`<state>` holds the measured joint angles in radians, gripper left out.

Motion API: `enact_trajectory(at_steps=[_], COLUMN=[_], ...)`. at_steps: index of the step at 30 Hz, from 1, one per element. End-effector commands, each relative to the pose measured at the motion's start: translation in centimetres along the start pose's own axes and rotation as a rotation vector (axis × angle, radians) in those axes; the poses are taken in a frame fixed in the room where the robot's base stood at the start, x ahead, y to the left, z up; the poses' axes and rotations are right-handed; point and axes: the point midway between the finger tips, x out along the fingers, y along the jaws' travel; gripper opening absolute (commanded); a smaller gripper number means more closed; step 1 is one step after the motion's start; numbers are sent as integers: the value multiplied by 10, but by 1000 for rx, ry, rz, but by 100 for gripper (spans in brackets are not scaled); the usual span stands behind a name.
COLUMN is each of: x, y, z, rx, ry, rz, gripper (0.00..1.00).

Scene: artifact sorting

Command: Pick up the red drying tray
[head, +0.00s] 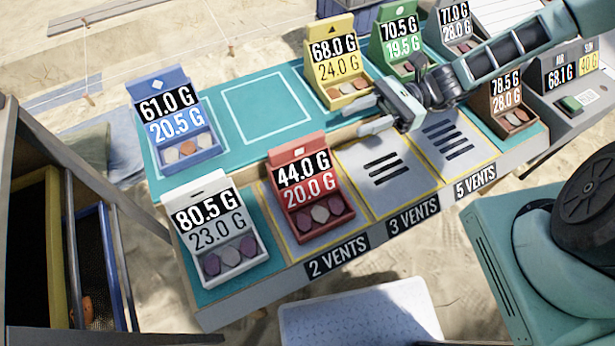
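The red drying tray (287,209) stands on the "2 VENTS" pad near the front of the table. It holds several dark purple and grey pieces, and its back panel reads 44.0 G and 20.0 G. My gripper (368,116) is to the right of and beyond the red tray, over the table near the yellow tray. Its two fingers point left and are spread apart with nothing between them. It does not touch the red tray.
A white tray (235,271) stands close to the left of the red one. Blue (205,148), yellow (358,94), green (388,58) and brown (523,124) trays stand farther off. The "3 VENTS" pad (405,192) is empty. A white outlined square (265,108) is clear.

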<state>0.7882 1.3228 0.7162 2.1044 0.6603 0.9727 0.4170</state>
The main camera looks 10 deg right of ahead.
Motion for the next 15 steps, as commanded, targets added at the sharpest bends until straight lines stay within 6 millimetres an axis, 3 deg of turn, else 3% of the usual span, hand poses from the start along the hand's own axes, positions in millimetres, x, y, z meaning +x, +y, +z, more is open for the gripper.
enact_trajectory(at_steps=[9,15], x=[64,80], y=[1,1], z=[2,0], rx=[1,0], ry=[-2,2], rz=[3,1], gripper=[40,40])
